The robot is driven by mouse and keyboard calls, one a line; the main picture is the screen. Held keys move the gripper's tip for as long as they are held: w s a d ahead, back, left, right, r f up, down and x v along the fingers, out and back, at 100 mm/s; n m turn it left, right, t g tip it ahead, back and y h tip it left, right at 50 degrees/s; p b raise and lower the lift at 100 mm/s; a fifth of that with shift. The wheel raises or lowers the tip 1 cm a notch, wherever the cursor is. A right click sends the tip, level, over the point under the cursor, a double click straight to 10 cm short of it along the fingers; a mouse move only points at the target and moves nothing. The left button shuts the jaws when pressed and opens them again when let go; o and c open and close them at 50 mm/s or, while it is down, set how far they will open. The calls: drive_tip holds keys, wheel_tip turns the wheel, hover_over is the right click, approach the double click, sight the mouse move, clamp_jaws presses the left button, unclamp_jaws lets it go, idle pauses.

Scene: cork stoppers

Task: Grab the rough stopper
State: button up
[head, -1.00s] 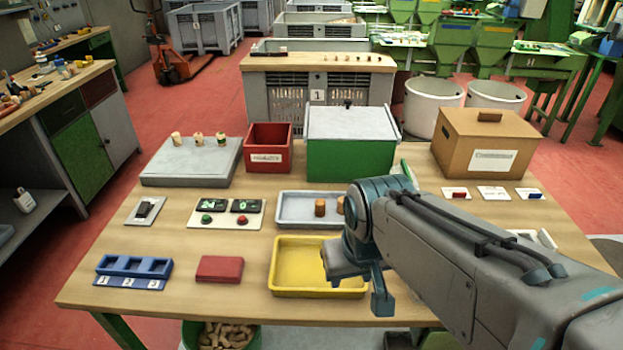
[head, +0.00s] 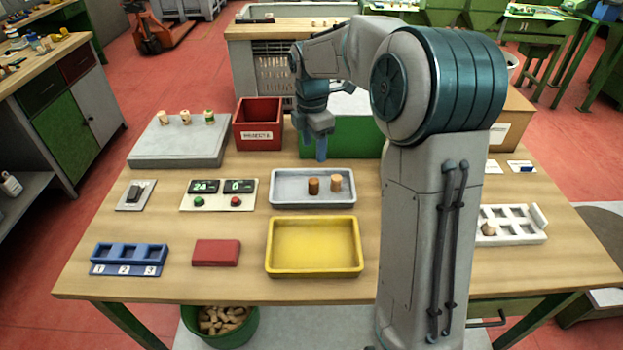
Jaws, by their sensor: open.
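Two cork stoppers stand upright in the grey tray (head: 285,203): a darker brown one (head: 313,186) and a lighter tan one (head: 336,183). Which of them is rough cannot be told at this size. My gripper (head: 321,158) points down above the back edge of the tray, in front of the green box. It is apart from both stoppers and holds nothing that I can see. The gap between its fingers is hard to make out from this side. Three more stoppers (head: 186,118) stand on the grey slab (head: 180,146) at the back left.
A red bin (head: 258,125) and a green box (head: 345,138) stand behind the tray. The yellow tray (head: 314,245) in front is empty. A white rack (head: 510,238) at the right holds one stopper (head: 488,229). My arm hides part of the table's right side.

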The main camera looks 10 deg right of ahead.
drive_tip(key=w+f+n, duration=0.2)
drive_tip(key=w+n, duration=0.1)
drive_tip(key=w, duration=0.1)
hover_over(313, 180)
wheel_tip(313, 180, down, 8)
drive_tip(key=shift+a+f+p, duration=0.1)
drive_tip(key=shift+p, duration=0.35)
drive_tip(key=shift+s+f+p, duration=0.1)
drive_tip(key=shift+f+p, duration=0.5)
drive_tip(key=shift+f, duration=2.1)
drive_tip(key=shift+d, duration=0.2)
drive_tip(key=shift+c, duration=0.3)
drive_tip(key=c, duration=1)
